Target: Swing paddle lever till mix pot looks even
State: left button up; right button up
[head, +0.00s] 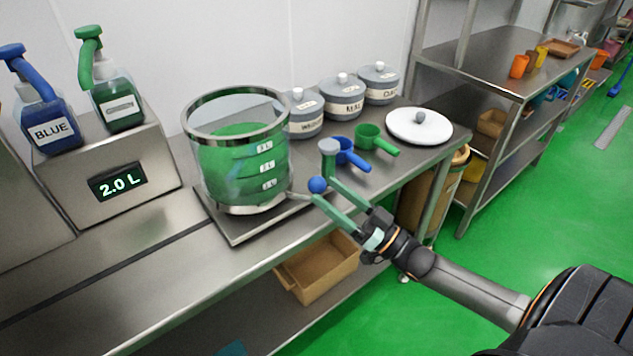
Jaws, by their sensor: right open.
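The clear mix pot (240,200) stands on a dark plate on the steel bench. Its liquid is green, with paler, bluish cloudy patches at lower left, so the colour looks uneven. A paddle lever (300,196) sticks out from the pot's lower right side. A blue ball knob (317,185) shows near its outer end. My right gripper (325,190) is open, with its pale green fingertips right at the knob. I cannot tell whether they touch it. My left gripper is out of view.
Blue (45,120) and green (117,105) pump bottles stand on a unit reading 2.0 L. Bare bench lies front left.

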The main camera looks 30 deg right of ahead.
aim_at(317, 184)
jog(key=shift+x, duration=1.95)
jog(key=shift+c, duration=0.2)
grip_shut()
